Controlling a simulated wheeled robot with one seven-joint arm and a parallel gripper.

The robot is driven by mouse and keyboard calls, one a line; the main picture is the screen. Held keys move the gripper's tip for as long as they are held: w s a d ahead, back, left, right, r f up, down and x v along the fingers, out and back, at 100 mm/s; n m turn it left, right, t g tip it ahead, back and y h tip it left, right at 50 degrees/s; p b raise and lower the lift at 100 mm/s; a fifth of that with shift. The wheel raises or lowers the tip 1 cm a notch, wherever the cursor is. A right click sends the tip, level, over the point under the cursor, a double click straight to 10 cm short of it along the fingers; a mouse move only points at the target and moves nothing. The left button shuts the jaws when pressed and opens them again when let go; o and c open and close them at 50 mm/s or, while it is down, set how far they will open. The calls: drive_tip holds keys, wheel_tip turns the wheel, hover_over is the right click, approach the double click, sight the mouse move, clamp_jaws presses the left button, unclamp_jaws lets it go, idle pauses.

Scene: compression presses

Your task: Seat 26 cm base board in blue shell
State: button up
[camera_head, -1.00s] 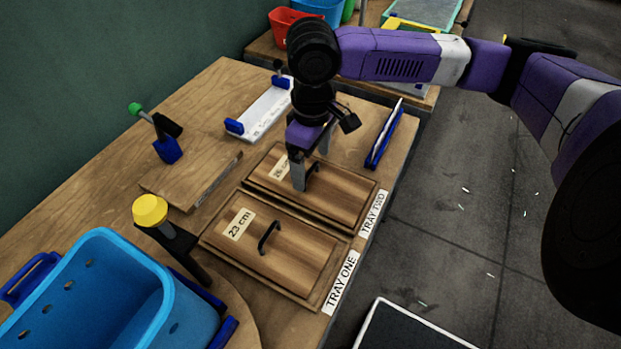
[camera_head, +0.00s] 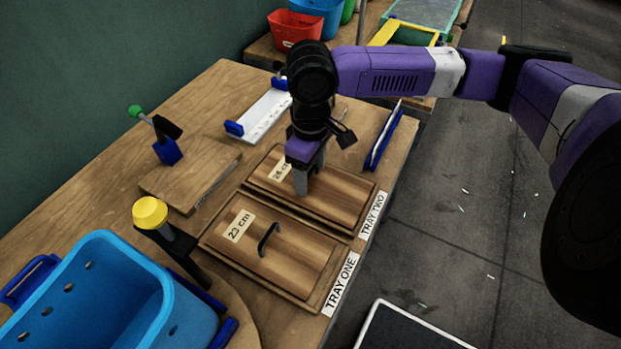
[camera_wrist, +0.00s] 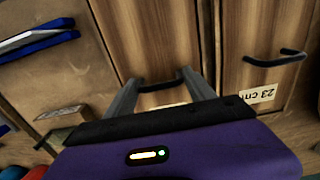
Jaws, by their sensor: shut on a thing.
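The wooden board in tray two (camera_head: 342,197) lies flat, with a dark handle and a pale label partly hidden by my gripper, so its number is hard to read. My gripper (camera_head: 303,190) points down over this board and is shut on its handle. In the wrist view, my gripper (camera_wrist: 160,90) has its fingers at the dark handle (camera_wrist: 162,86) of the board (camera_wrist: 150,35). The blue shell (camera_head: 172,310), an open tub with holes in its wall, stands at the lower left. Its floor is partly out of sight.
A 23 cm board (camera_head: 290,262) lies in tray one, next to tray two. A yellow-knobbed post (camera_head: 150,211) stands by the blue shell. A green-tipped clamp (camera_head: 167,150), a white rack (camera_head: 262,115) and a blue-edged holder (camera_head: 384,135) also stand on the table.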

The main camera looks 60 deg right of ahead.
sight(311, 171)
drive_tip(key=shift+r, duration=0.15)
wheel_tip(311, 171, up, 20)
drive_tip(key=shift+p, duration=0.4)
